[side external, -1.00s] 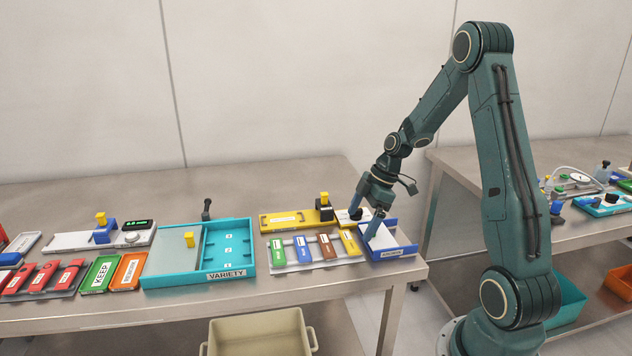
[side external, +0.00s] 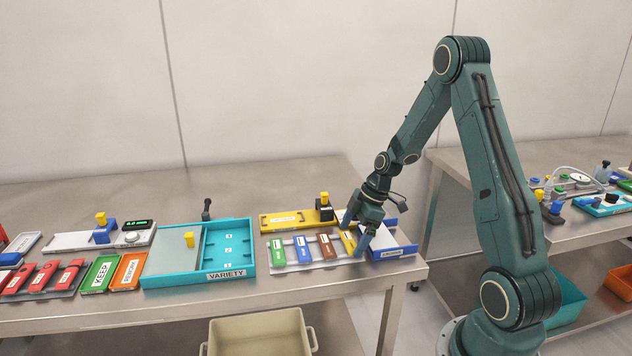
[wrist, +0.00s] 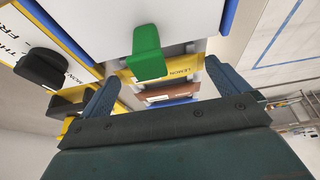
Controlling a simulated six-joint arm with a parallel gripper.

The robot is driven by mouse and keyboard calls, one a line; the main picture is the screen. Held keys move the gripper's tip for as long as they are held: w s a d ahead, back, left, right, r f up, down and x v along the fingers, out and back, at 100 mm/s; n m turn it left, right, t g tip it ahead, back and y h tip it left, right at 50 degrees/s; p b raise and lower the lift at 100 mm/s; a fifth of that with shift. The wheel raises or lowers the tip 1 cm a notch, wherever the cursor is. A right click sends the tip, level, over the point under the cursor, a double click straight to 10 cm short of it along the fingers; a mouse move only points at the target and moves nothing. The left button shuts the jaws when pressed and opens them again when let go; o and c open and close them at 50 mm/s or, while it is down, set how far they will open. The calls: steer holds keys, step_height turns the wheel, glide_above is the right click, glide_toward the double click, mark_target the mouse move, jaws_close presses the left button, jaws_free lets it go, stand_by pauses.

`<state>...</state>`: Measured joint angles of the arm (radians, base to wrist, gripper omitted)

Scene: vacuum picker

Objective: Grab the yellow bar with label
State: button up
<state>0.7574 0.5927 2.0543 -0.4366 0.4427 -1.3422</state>
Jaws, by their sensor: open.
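The yellow bar (side external: 348,243) with a white label lies at the right end of a row of coloured bars on a pale grey tray (side external: 312,264). In the wrist view the yellow bar (wrist: 183,71) reads LEMON. My gripper (side external: 354,236) is open and low over the yellow bar. In the wrist view my gripper (wrist: 162,73) has one finger near each end of it. I cannot tell whether the fingers touch it. A green piece (wrist: 149,55) hides part of the view near the bar.
Brown (side external: 327,247), blue (side external: 303,249) and green (side external: 278,252) bars lie left of the yellow one. A yellow plate (side external: 275,221) with a black-and-yellow fixture is behind. A blue-edged white tray (side external: 400,241) is close on the right. A teal VARIETY tray (side external: 200,281) stands further left.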

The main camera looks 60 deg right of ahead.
mark_target(353, 239)
steer(key=c, duration=0.8)
steer(key=shift+r, duration=0.15)
step_height(353, 239, up, 20)
stand_by(0.4)
stand_by(0.5)
